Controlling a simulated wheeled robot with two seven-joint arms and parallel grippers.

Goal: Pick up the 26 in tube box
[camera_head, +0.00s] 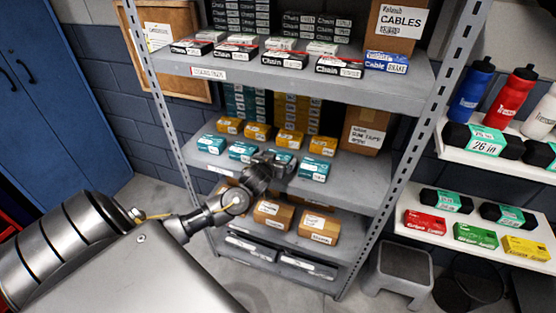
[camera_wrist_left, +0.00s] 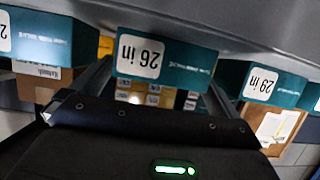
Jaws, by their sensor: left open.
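The 26 in tube box is teal with a white label; it shows upside down in the left wrist view (camera_wrist_left: 180,58), straight ahead of my gripper. In the head view it is mostly hidden behind my left gripper (camera_head: 276,164), in the row of teal boxes on the middle shelf. My left gripper is open and empty, close in front of the box. I cannot tell whether its fingers touch it. A 29 in tube box (camera_wrist_left: 283,88) is beside it in the wrist view. My right gripper is not in view.
Other teal boxes stand on both sides, (camera_head: 211,143) and (camera_head: 314,170) being two of them. Yellow boxes (camera_head: 257,132) stand behind. A shelf with chain boxes (camera_head: 285,60) is above and cardboard boxes (camera_head: 318,228) are below. A grey upright (camera_head: 400,175) bounds the right side.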

